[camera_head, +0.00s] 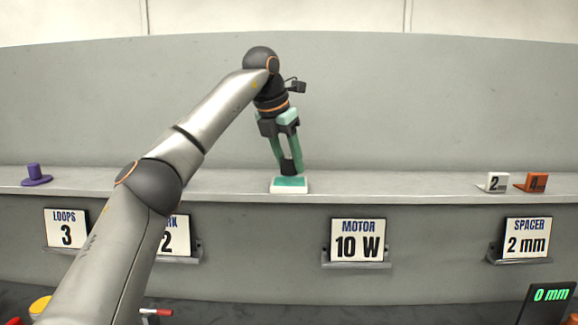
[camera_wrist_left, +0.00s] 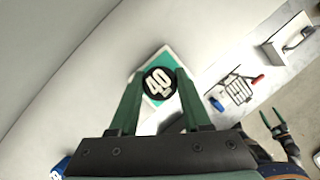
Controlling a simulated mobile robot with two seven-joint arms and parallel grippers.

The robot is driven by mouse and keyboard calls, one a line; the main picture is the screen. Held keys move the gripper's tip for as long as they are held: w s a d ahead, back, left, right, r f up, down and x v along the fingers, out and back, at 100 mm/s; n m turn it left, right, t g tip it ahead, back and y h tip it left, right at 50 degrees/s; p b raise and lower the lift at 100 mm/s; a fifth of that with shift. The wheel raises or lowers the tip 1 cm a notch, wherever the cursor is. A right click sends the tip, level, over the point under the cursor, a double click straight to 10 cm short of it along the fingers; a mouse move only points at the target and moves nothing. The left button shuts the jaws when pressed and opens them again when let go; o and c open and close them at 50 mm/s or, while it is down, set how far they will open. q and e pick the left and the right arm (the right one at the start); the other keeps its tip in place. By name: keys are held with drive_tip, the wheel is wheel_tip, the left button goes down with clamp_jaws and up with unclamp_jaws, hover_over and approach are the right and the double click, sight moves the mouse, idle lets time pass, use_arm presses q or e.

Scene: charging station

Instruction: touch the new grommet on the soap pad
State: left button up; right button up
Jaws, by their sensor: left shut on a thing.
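The new grommet (camera_wrist_left: 159,82) is a small black round piece with a white "40" on its face. My left gripper (camera_head: 289,166) is shut on the grommet, which shows dark between the green fingertips (camera_head: 290,168). The soap pad (camera_head: 289,184) is a teal pad in a white tray on the grey ledge. The grommet is right above the pad in the head view. In the left wrist view it overlaps the teal surface (camera_wrist_left: 165,58); whether they touch I cannot tell. What looks like my right gripper (camera_wrist_left: 278,122) shows small at the right of the left wrist view.
A purple piece (camera_head: 36,174) stands at the ledge's left. A white "2" block (camera_head: 495,182) and an orange "4" block (camera_head: 532,182) stand at its right. Cards including MOTOR 10 W (camera_head: 358,240) hang below. The ledge around the pad is clear.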

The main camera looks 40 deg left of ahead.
sight(289, 158)
use_arm(q)
drive_tip(key=shift+r, duration=2.7)
